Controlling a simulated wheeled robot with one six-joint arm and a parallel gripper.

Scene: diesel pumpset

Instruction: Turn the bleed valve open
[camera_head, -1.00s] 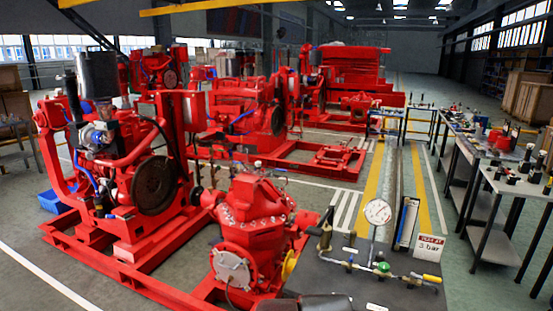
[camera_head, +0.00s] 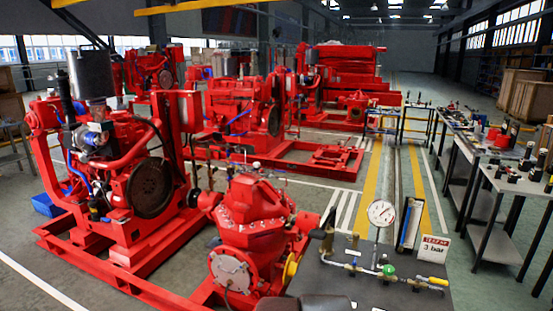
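A small test rig stands on a dark bench top (camera_head: 330,275) at the lower middle right. Its brass and steel pipe run (camera_head: 365,269) carries a round white pressure gauge (camera_head: 381,213), a green round knob (camera_head: 388,270) and a yellow handle (camera_head: 438,281) at the right end. I cannot tell for certain which of the fittings is the bleed valve, or how far any is turned. My gripper is not in view. A dark rounded shape at the bottom edge cuts into the near side of the bench.
A sign reading 3 bar (camera_head: 433,249) and an upright narrow panel (camera_head: 409,224) stand behind the pipe. A red pumpset (camera_head: 250,235) is close on the left. Workbenches with tools (camera_head: 490,150) line the right. The floor between (camera_head: 462,262) is clear.

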